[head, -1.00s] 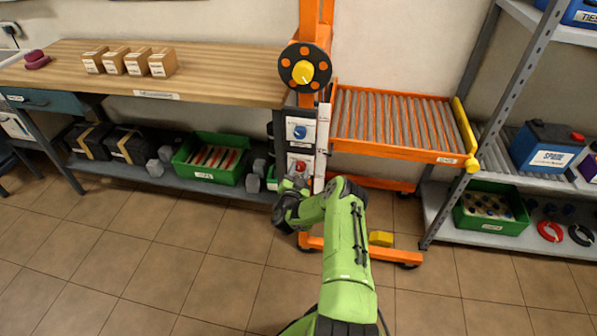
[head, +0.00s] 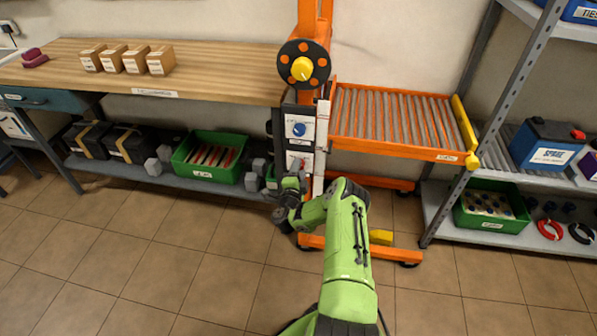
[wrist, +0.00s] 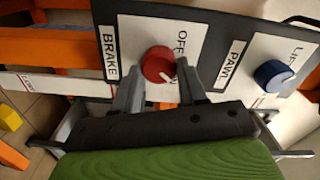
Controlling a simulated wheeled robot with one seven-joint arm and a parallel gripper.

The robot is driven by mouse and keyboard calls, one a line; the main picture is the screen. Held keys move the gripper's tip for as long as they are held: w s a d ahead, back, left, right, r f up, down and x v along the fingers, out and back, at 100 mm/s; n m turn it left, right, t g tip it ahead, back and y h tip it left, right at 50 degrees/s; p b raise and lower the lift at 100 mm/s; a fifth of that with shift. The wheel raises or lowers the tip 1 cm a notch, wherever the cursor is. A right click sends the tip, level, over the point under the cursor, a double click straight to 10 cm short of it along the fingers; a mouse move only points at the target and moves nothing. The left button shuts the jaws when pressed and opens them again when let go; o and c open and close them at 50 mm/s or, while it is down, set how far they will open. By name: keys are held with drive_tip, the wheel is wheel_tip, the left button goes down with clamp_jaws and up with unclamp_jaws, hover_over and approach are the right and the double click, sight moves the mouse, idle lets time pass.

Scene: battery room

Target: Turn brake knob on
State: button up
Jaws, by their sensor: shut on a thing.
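The red brake knob (wrist: 158,64) sits on a white plate beside the BRAKE label (wrist: 109,52) in the wrist view. The word OFF shows above it; the other word is partly hidden by a finger. The knob's white pointer mark faces down and right, towards the right finger. My gripper (wrist: 159,74) is shut on the knob, one finger on each side. In the head view my gripper (head: 292,184) is at the lower part of the control panel (head: 285,115) and largely hides the red knob.
A blue knob (wrist: 273,75) with the PAWL label (wrist: 234,62) is right of the red one. Above the panel, a black disc with a yellow hub (head: 302,68) is on the orange post. An orange roller deck (head: 395,122) stands to the right, a workbench (head: 215,75) to the left.

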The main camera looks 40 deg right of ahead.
drive_tip(key=shift+a+f+m, duration=0.1)
drive_tip(key=shift+f+m, duration=0.05)
drive_tip(key=shift+m, duration=0.25)
drive_tip(key=o, duration=1.1)
drive_tip(key=shift+c, duration=0.2)
drive_tip(key=p+v, duration=1.1)
drive_tip(key=v, duration=0.4)
drive_tip(key=shift+s+a+p, duration=0.25)
drive_tip(key=shift+p, duration=0.15)
